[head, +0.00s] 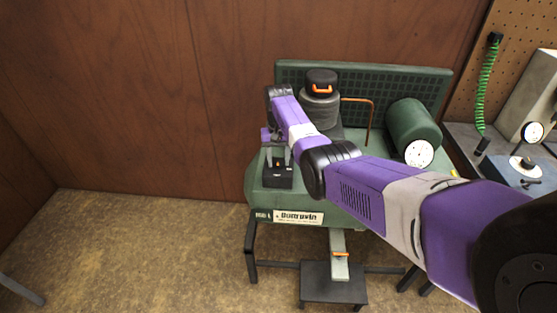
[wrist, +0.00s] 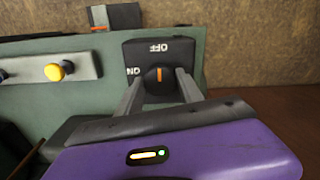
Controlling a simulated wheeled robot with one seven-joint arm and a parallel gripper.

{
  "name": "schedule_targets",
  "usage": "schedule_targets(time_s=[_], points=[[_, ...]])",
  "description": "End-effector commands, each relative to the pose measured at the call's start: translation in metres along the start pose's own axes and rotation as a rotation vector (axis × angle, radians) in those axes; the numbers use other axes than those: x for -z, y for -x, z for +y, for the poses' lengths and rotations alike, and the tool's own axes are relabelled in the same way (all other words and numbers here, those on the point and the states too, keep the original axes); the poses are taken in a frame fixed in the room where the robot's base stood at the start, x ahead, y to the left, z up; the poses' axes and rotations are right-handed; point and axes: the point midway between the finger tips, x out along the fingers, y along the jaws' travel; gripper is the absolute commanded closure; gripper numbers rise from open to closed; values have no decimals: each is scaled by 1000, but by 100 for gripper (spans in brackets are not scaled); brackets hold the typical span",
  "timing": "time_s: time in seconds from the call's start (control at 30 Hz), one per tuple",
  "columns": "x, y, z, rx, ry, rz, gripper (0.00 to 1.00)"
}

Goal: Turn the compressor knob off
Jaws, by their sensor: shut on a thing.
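The compressor (head: 320,208) is a green machine against the brown wall. Its black switch box (head: 278,180) is at its front left, below my gripper (head: 278,157). In the wrist view the switch box (wrist: 138,50) shows OFF at the top and ON at the left, both upside down. The round black knob (wrist: 158,79) is on the box. Its orange mark stands upright in the picture, in line with OFF. My gripper's two grey fingers are on either side of the knob, shut on it. The fingers hide parts of its sides.
A yellow button (wrist: 54,72) on a grey strip is at the left in the wrist view. A green tank with a white gauge (head: 419,154) and a copper pipe (head: 366,105) are right of the switch box.

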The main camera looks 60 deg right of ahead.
Motion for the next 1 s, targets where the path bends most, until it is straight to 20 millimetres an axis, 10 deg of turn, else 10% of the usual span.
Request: schedule_targets(time_s=[0.33, 0.37, 0.43, 1.0], points=[[1, 2, -1, 2, -3, 3, 97], [1, 2, -1, 2, -3, 3, 51], [1, 2, 0, 2, -2, 3, 37], [1, 30, 0, 2, -2, 5, 35]])
